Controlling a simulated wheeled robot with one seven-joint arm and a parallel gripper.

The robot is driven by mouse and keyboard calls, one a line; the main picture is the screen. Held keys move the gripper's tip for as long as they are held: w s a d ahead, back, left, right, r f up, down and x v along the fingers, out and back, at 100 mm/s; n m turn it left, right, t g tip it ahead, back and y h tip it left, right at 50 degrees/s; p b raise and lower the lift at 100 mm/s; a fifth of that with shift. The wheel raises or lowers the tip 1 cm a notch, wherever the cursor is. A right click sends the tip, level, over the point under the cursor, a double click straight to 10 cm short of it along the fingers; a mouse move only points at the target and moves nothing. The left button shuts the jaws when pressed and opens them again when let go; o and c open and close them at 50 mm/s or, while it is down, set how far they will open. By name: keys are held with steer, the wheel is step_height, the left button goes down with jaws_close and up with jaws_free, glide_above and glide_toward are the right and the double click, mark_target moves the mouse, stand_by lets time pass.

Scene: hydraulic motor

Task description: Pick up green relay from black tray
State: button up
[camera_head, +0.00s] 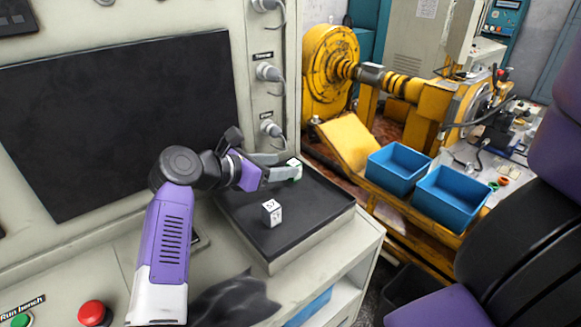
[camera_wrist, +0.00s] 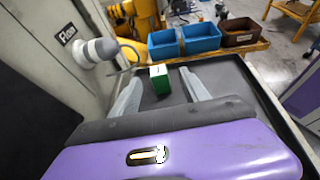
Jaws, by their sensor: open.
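The green relay (camera_wrist: 160,83) is a small green block with a white top. In the wrist view it stands on the black tray (camera_wrist: 228,82), ahead of and between my two open fingers. My gripper (camera_wrist: 163,95) is open, and no finger visibly touches the relay. In the head view my gripper (camera_head: 282,172) is low over the far part of the black tray (camera_head: 318,212). The relay (camera_head: 296,168) shows at its fingertips, partly hidden by them. A white relay block (camera_head: 271,213) with dark marks stands nearer the front of the tray.
A cabinet panel with grey plugs (camera_head: 268,72) rises behind the tray, close to my gripper. Two blue bins (camera_head: 452,198) stand on the yellow machine bench at the right. A red button (camera_head: 94,312) is at the front left.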

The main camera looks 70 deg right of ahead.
mark_target(291, 164)
steer(key=p+x, duration=0.2)
steer(key=x, duration=0.3)
steer(key=shift+w+d, duration=0.1)
steer(key=shift+d, duration=0.05)
steer(key=shift+d+f+p, duration=0.2)
steer(key=shift+p, duration=0.1)
steer(key=shift+c, duration=0.4)
jaws_close()
